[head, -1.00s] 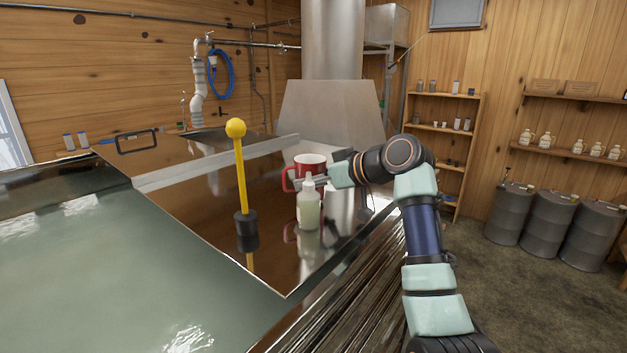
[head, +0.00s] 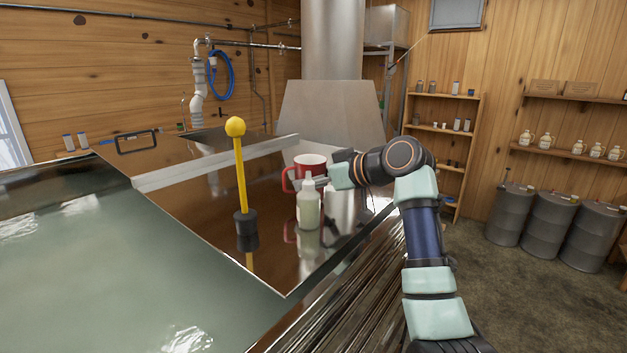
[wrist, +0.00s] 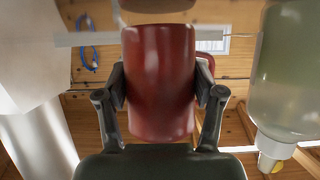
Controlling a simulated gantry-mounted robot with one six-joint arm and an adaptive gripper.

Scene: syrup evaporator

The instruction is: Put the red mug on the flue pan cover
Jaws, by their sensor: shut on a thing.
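The red mug (head: 311,160) is at the far right part of a shiny metal sheet (head: 200,190), which looks like the flue pan cover. Its handle points left. My gripper (head: 325,180) reaches it from the right and is shut on it. In the wrist view the mug (wrist: 160,85) sits between the two fingers (wrist: 160,98), one on each side of its body. A bottle hides the mug's lower part in the head view, so I cannot tell whether its base touches the sheet.
The clear bottle (head: 308,205) stands just in front of the mug and shows close by in the wrist view (wrist: 285,85). A yellow-knobbed rod on a black base (head: 246,222) stands to the left. Bare sheet lies between them. An open liquid-filled pan (head: 110,270) is at front left.

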